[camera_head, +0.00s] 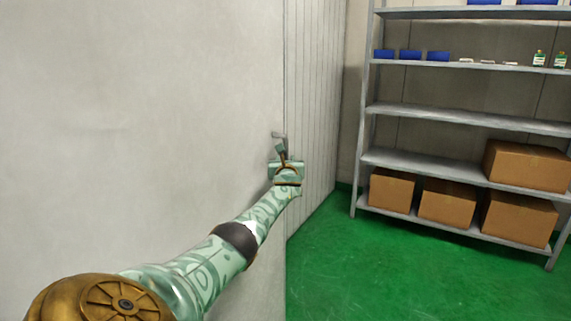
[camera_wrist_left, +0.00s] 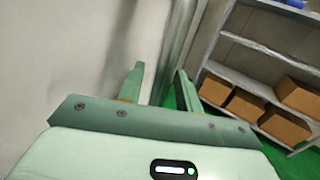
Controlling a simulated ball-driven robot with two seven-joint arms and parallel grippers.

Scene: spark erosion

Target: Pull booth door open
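A large flat pale grey panel (camera_head: 130,120), which looks like the booth door, fills the left half of the head view. Its vertical edge is near the middle of that view. A small grey metal piece (camera_head: 278,135), perhaps its handle, shows at this edge just above my left gripper (camera_head: 281,152). The gripper is close to the panel's edge; contact cannot be told. In the left wrist view the two green fingers (camera_wrist_left: 160,78) stand apart, with a grey vertical strip visible between and behind them. Nothing is clearly held. My right gripper is not in view.
A ribbed light wall (camera_head: 313,110) runs back beyond the panel's edge. A grey metal shelf rack (camera_head: 470,117) stands at the right with cardboard boxes (camera_head: 447,202), blue bins (camera_head: 411,54) and small bottles (camera_head: 539,59). The green floor (camera_head: 400,270) in front is clear.

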